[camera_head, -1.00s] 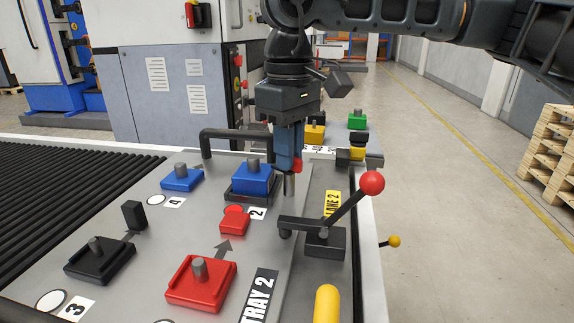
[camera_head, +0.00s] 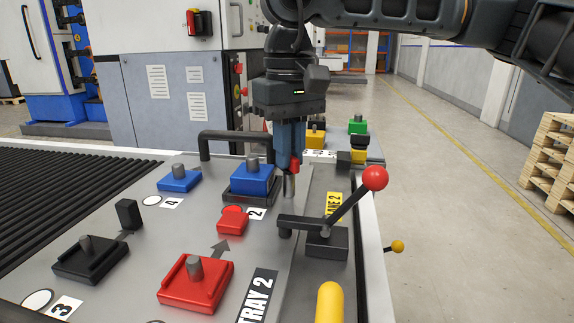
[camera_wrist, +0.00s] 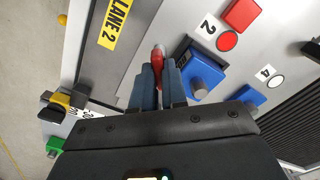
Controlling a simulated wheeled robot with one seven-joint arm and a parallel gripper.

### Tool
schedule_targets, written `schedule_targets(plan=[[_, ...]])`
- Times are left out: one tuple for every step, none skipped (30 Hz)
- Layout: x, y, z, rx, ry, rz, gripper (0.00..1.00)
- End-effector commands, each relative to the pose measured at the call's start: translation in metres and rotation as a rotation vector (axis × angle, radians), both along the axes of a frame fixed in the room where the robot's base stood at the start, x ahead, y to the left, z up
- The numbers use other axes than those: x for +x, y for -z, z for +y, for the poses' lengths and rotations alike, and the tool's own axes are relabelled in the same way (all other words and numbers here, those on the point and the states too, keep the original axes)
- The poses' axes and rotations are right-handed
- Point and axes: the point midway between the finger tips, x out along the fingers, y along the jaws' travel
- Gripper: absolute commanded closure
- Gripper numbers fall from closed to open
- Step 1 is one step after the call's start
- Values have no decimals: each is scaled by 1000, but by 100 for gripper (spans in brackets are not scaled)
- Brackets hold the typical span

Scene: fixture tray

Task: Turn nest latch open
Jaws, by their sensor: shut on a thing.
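My gripper (camera_head: 290,168) points down beside nest 2, its blue fingers shut on a small red piece, which I take to be the nest latch (camera_head: 295,164). A metal pin (camera_head: 289,187) shows just below the fingertips. In the wrist view the red latch (camera_wrist: 158,58) sits between the two fingers (camera_wrist: 158,78), its tip sticking out past them. The fingers hide its rest. The blue block (camera_head: 252,180) with a metal knob sits in nest 2, close left of my gripper; it also shows in the wrist view (camera_wrist: 202,76).
A black lever with a red ball (camera_head: 375,178) stands at the right, with a yellow handle (camera_head: 330,302) nearer. A black bar handle (camera_head: 235,136) is behind nest 2. Red (camera_head: 196,283) and black (camera_head: 90,258) blocks lie on the tray (camera_head: 150,240). Yellow and green blocks stand behind.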

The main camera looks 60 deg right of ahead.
Motion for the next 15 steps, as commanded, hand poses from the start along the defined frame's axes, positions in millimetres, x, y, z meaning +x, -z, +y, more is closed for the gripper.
schedule_targets(plan=[[0, 3, 0, 0, 30, 1, 100], [0, 3, 0, 0, 49, 1, 100], [0, 3, 0, -1, 74, 0, 100], [0, 2, 0, -1, 93, 0, 100], [0, 2, 0, -1, 107, 0, 100], [0, 2, 0, -1, 124, 0, 100], [0, 2, 0, 1, 133, 1, 100], [0, 1, 0, 1, 141, 1, 100], [0, 1, 0, 1, 148, 1, 100], [0, 1, 0, 1, 150, 1, 100], [0, 1, 0, 1, 151, 1, 100], [0, 0, 0, 1, 151, 1, 100], [0, 0, 0, 1, 151, 1, 100], [0, 0, 0, 1, 150, 1, 100], [0, 0, 0, 1, 150, 2, 100]])
